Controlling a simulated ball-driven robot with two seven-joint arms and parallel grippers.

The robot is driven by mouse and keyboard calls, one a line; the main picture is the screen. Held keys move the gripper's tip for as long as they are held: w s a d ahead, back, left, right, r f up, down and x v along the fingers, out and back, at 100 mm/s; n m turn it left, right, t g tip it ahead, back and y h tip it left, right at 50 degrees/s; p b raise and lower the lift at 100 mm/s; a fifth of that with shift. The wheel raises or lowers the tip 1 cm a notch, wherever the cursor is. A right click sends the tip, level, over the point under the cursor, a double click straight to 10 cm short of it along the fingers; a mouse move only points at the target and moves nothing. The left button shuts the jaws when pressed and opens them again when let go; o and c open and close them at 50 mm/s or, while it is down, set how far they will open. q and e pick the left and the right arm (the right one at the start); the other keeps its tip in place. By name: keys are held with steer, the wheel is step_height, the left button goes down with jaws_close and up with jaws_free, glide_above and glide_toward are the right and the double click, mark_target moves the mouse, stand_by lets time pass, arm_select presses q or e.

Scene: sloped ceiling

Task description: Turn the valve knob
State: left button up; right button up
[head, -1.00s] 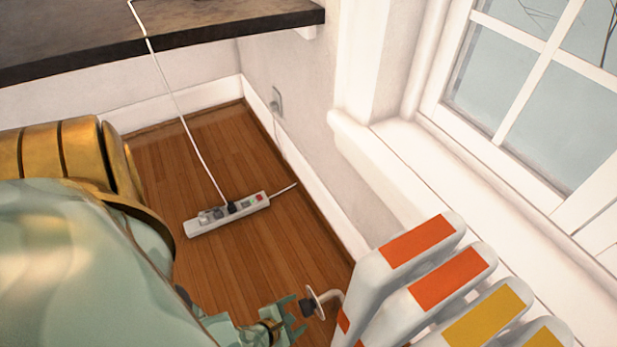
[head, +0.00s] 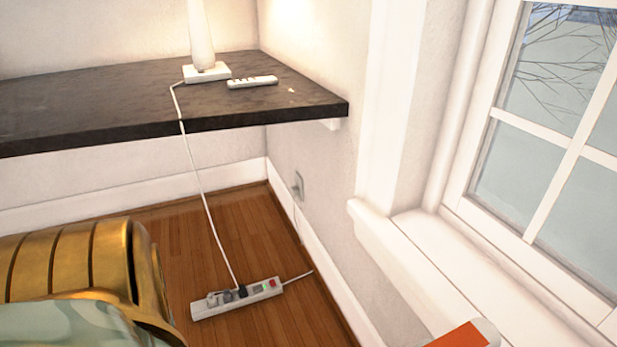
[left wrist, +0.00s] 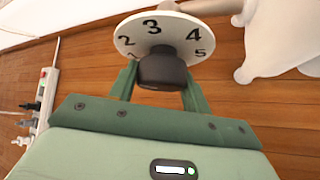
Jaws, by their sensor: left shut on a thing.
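The valve knob (left wrist: 163,72) is dark and rounded. It sits in front of a white round dial (left wrist: 160,35) with black numbers; 2, 3, 4 and 5 can be read, with 3 near the top. My left gripper (left wrist: 160,76) is shut on the knob, with one green finger on each side of it. The lower side of the dial is hidden behind the knob and fingers. The knob and my left gripper are outside the head view. My right gripper shows in neither view.
A power strip (head: 237,297) lies on the wooden floor. A dark shelf (head: 110,107) holds a lamp base (head: 206,72) and a remote (head: 252,82).

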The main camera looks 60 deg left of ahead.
arm_select(q)
steer(key=shift+y, duration=0.3)
steer(key=o, duration=1)
steer(key=shift+s+d+r+p, duration=0.1)
steer(key=shift+s+r+p, duration=0.1)
steer(key=shift+r+p, duration=0.1)
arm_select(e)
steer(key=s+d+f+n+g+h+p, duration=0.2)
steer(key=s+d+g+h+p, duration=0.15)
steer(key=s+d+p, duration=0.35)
arm_select(q)
steer(key=p+v, duration=0.1)
steer(key=v, duration=1.4)
steer(key=shift+s, duration=0.4)
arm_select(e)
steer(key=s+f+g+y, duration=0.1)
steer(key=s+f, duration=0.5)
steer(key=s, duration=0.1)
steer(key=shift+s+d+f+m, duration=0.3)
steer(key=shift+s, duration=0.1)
